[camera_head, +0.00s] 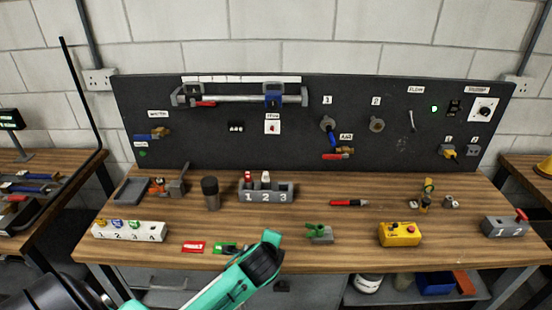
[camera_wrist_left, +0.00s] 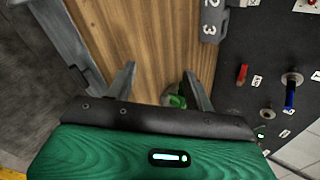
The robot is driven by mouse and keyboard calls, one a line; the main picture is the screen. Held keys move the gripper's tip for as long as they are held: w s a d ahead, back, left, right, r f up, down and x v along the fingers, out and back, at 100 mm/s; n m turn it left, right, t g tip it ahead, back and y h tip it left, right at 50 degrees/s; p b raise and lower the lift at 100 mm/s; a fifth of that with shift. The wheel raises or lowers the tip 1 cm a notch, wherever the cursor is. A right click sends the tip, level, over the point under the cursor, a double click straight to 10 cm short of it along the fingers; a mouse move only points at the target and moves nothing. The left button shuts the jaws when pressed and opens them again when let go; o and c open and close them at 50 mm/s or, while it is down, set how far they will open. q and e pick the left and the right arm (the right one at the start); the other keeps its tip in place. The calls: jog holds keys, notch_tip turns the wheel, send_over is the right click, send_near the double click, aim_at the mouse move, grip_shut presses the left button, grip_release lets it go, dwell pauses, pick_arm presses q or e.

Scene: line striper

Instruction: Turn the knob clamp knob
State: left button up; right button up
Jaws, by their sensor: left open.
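A small grey fixture with a green handle (camera_head: 316,230), which looks like the clamp, sits near the front middle of the wooden bench. Its knob is too small to make out clearly. In the left wrist view, a green part on a grey round base (camera_wrist_left: 177,98) shows beside the right finger, partly hidden by my gripper body. My left gripper (camera_wrist_left: 160,75) is open, with nothing between its fingertips, over the wood. In the head view my green left arm reaches in from the bottom left, ending left of the fixture; its fingers are not clearly visible there. My right gripper is not in view.
A yellow box (camera_head: 400,234) is to the right. Red (camera_head: 193,247) and green tags lie to the left. A dark panel (camera_head: 220,140) with valves closes the back.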

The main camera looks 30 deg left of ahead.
pick_arm(q)
jog(key=w+a+r+m+t+y, duration=0.1)
jog(key=w+a+r+m+t, duration=0.1)
jog(key=w+r+m, duration=0.35)
jog(key=m+t+y+p, duration=0.1)
jog(key=m+t+y, duration=0.3)
jog(key=m, duration=0.4)
send_near(273, 106)
jog(key=p+x, duration=0.3)
jog(key=x, duration=0.4)
jog(key=shift+w+a+p, duration=0.15)
jog(key=shift+w+p, duration=0.1)
jog(key=shift+p, duration=0.05)
jog(key=shift+w+a, duration=0.35)
jog(key=shift+w, duration=0.3)
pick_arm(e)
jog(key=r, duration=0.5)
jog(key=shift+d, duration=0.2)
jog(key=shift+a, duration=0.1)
